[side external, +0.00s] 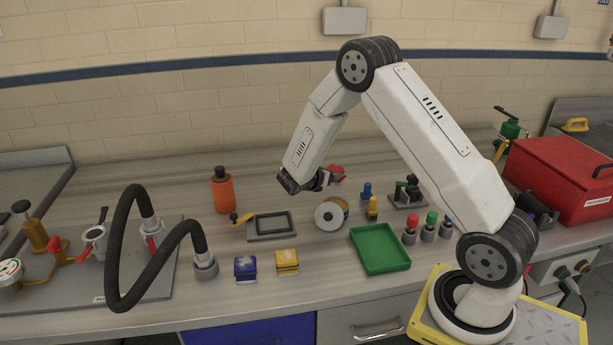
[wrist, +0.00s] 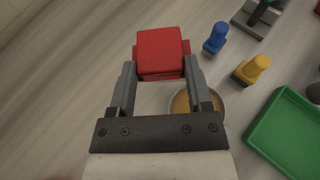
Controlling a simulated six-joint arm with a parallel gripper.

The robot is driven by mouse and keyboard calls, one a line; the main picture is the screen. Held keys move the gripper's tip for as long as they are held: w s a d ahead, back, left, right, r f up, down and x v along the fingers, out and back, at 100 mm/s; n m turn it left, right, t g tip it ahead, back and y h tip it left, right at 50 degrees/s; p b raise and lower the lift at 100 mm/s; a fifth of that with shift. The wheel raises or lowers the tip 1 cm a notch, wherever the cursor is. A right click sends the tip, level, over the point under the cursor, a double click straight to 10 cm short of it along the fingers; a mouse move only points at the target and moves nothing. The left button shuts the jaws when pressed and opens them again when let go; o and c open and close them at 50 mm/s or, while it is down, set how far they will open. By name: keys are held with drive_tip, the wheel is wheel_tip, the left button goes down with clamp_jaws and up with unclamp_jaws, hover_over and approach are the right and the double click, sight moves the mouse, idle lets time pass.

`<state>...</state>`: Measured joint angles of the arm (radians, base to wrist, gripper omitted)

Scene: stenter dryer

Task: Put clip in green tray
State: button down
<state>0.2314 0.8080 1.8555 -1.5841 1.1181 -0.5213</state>
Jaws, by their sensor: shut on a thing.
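My gripper (side external: 322,180) is shut on a red block-shaped piece (side external: 337,173), which looks like the clip, and holds it above the table. In the wrist view the red piece (wrist: 162,52) sits between the two fingers of my gripper (wrist: 160,72). The green tray (side external: 380,250) lies on the table, to the right of and nearer the front than my gripper. It looks empty in the side view. Part of the tray (wrist: 290,138) shows at the right of the wrist view.
A tape-like roll (side external: 330,217) stands below my gripper, left of the tray. A blue peg (side external: 367,192) and a yellow peg (side external: 373,206) stand behind the tray. Several coloured-top plungers (side external: 410,230) stand at its right. A black-framed plate (side external: 271,225) lies farther left.

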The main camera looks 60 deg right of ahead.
drive_tip(key=s+a+r, duration=0.4)
drive_tip(key=s, duration=0.4)
drive_tip(key=shift+s+a+r, duration=0.15)
drive_tip(key=shift+s+r, duration=0.2)
drive_tip(key=shift+r, duration=0.05)
drive_tip(key=w+a+r+n+t+y, duration=0.3)
drive_tip(key=w+a+n+t, duration=0.1)
drive_tip(key=a, duration=0.3)
drive_tip(key=w+a+r+n+t+y, duration=0.3)
drive_tip(key=w+a+n+t, duration=0.1)
drive_tip(key=a, duration=0.3)
drive_tip(key=w+a+r+n+t+y, duration=0.3)
drive_tip(key=w+a+n+t, duration=0.1)
drive_tip(key=a, duration=0.4)
drive_tip(key=n+t, duration=0.1)
drive_tip(key=n, duration=0.1)
drive_tip(key=shift+r+n, duration=0.15)
drive_tip(key=shift+n, duration=0.15)
